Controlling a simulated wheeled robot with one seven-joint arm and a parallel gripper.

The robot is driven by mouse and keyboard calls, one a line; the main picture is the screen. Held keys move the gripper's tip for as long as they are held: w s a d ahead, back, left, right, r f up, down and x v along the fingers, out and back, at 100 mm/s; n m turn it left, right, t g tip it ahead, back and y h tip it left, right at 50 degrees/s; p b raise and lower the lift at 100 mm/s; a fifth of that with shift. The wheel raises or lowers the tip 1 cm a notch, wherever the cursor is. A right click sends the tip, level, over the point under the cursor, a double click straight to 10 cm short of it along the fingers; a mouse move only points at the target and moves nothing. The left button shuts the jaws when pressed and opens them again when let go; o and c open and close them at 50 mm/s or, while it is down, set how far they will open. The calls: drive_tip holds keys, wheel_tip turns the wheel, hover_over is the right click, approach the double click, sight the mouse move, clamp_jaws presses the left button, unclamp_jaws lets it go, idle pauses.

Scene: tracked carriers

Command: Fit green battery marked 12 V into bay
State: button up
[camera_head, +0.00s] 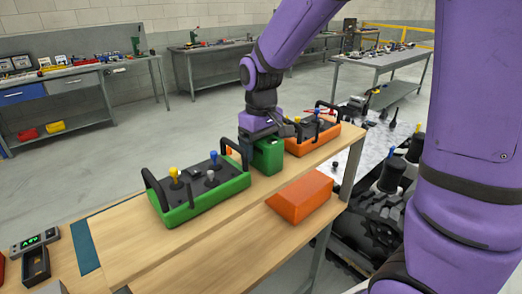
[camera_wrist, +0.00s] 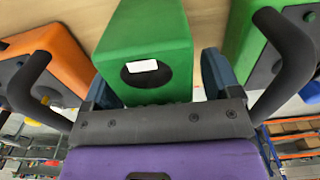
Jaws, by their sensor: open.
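A green battery (camera_head: 268,156) stands upright on the wooden bench between two controllers. In the wrist view the battery (camera_wrist: 175,35) shows a dark oval with a small blank-looking white label; no 12 V marking is readable. My gripper (camera_head: 266,132) is open over the battery. In the wrist view its blue fingers (camera_wrist: 156,84) lie on either side of the battery, with a small gap at the right finger; contact at the left cannot be told. A dark open-topped holder (camera_head: 36,266) sits at the bench's lower left; I cannot tell whether it is the bay.
A green controller (camera_head: 205,193) with joysticks and black handles stands left of the battery, an orange controller (camera_head: 318,137) close right. An orange wedge-shaped block (camera_head: 300,198) lies on the lower front ledge. A small display box (camera_head: 36,241) is at left. Bare wood lies front-left.

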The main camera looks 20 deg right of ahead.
clamp_jaws()
drive_tip(key=shift+r, duration=0.1)
